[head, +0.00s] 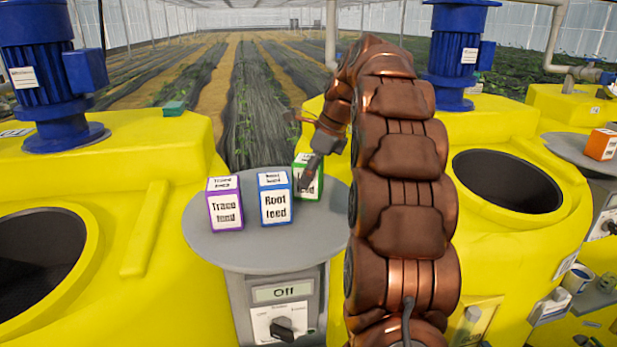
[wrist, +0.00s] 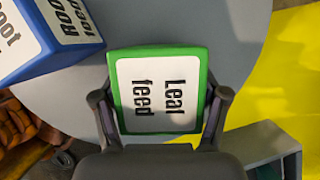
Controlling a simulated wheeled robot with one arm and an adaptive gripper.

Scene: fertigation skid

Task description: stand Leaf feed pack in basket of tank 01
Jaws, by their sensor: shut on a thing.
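The Leaf feed pack (head: 309,190) is a green box with a white label, on the grey round table (head: 262,252) at its back right. In the wrist view the Leaf feed pack (wrist: 157,70) lies between the two fingers of my gripper (wrist: 160,98), its label facing the camera. My gripper (head: 312,172) is shut on it from the upper right. I cannot tell whether the pack still touches the table. Two yellow tanks, left (head: 150,200) and right (head: 510,255), have dark round openings.
The blue Root feed pack (head: 275,200) stands close left of the Leaf feed pack, with the purple Trace feed pack (head: 225,205) further left. Blue motors (head: 45,60) rise from the tanks. An orange box (head: 600,145) stands on another grey table at right.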

